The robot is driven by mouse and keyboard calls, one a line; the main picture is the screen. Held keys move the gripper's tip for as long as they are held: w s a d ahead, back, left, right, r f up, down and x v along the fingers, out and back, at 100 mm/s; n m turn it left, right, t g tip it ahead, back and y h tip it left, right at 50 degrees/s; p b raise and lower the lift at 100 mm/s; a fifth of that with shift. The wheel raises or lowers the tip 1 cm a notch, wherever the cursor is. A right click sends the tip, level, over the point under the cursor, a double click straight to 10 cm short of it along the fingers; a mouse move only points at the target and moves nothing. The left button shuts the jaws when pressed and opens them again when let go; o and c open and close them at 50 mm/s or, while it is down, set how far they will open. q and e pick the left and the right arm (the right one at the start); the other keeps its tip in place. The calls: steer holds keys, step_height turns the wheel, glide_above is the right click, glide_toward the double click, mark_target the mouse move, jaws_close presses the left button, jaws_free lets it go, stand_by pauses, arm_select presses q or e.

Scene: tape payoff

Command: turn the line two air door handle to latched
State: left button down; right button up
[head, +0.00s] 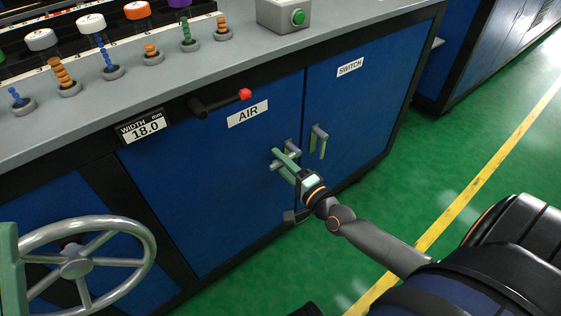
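The air door (205,195) is a blue panel labelled AIR, and it looks closed. Its silver handle (294,149) is at the door's right edge, beside the seam with the switch door. A silver bar of the handle appears to point left, partly hidden by my gripper. My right gripper (276,158) has green fingers and reaches in from the lower right to this handle. The fingers overlap the handle, with a narrow gap between them. I cannot tell whether they press on the bar.
The switch door (345,115) has its own silver handle (319,140) close to my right gripper. A red-tipped black lever (222,101) sticks out above the air door. Green floor is free at right.

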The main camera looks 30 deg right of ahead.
jaws_close()
stand_by(1.2)
